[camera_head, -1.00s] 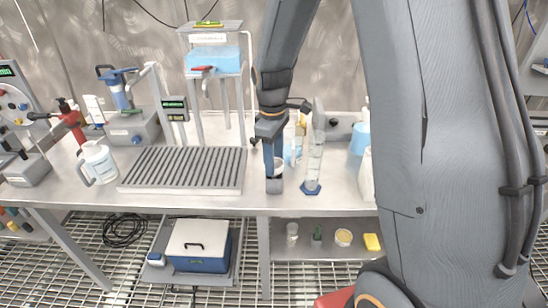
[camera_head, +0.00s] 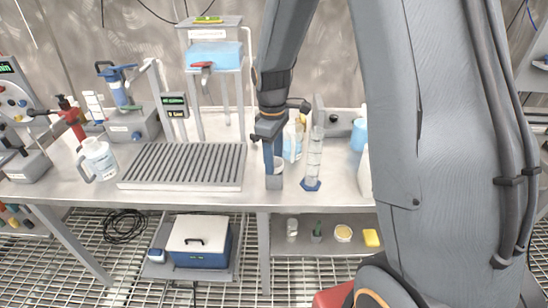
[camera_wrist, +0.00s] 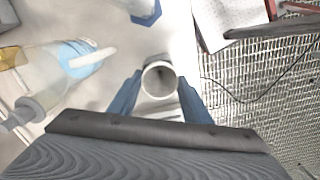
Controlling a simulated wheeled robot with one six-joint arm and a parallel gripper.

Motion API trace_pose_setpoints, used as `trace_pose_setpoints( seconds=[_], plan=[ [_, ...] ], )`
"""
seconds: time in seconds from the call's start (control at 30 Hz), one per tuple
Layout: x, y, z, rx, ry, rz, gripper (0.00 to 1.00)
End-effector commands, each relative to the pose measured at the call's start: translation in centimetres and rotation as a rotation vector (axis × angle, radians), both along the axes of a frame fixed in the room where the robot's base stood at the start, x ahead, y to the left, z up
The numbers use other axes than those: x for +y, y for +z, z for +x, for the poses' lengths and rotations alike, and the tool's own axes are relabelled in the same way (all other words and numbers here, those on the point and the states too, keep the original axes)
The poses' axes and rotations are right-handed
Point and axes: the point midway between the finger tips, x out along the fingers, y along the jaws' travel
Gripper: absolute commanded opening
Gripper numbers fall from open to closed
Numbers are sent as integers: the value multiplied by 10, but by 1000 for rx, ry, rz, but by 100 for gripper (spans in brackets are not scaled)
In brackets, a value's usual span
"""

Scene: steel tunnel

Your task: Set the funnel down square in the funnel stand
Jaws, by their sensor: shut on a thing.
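My gripper (camera_head: 274,183) is upright, low over the front part of the steel bench, between the ribbed rack and the clear cylinder. It is shut on a pale round-mouthed piece, apparently the funnel (camera_head: 279,164). In the wrist view its ring-shaped mouth (camera_wrist: 159,79) faces the camera, between the two blue fingers (camera_wrist: 159,102). Its lower part is hidden by the fingers, so I cannot tell whether it touches anything below. I cannot pick out the funnel stand for certain in either view.
A clear cylinder on a blue foot (camera_head: 312,184) stands close right of my gripper. The ribbed rack (camera_head: 180,182) lies to the left. A bottle with a blue label (camera_wrist: 72,62) stands nearby. The bench's front edge (camera_head: 235,209) is close. A lower shelf holds small items.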

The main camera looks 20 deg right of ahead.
Motion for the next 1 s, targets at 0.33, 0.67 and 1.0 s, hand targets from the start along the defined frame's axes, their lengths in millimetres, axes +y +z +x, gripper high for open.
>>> trace_pose_setpoints(
  seconds=[0.33, 0.67, 1.0],
  plan=[
    [0, 0, 0, 0, 0, 0, 66],
    [0, 0, 0, 0, 0, 0, 91],
    [0, 0, 0, 0, 0, 0, 100]
  ],
)
